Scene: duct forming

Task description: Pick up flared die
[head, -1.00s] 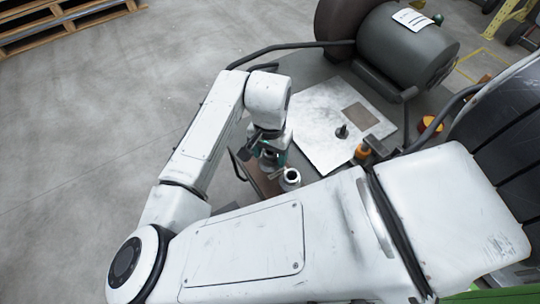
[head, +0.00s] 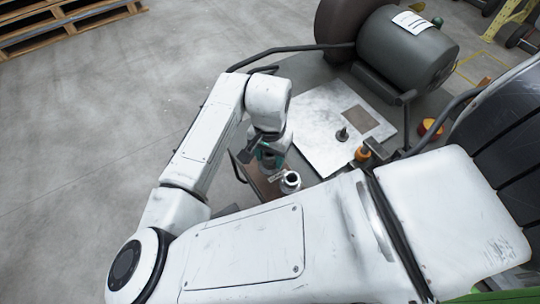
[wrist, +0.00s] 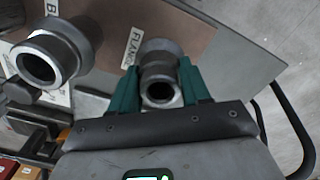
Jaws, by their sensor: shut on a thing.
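My gripper (wrist: 159,92) is shut on a grey steel die, the flared die (wrist: 160,72), with one green finger on each side of it. The die has a wide round rim and a narrower hollow end facing the wrist camera. It is over a brown board; whether it touches the board is unclear. A label partly reading "FLANG" lies just left of it. In the head view my gripper (head: 268,160) is low over the near left edge of the bench, and the held die is mostly hidden.
A second, hollow steel die (wrist: 50,58) stands left of the gripper, also visible in the head view (head: 290,181). A pale metal plate (head: 315,120) carries a dark upright stub (head: 342,134). A tube rail edges the bench.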

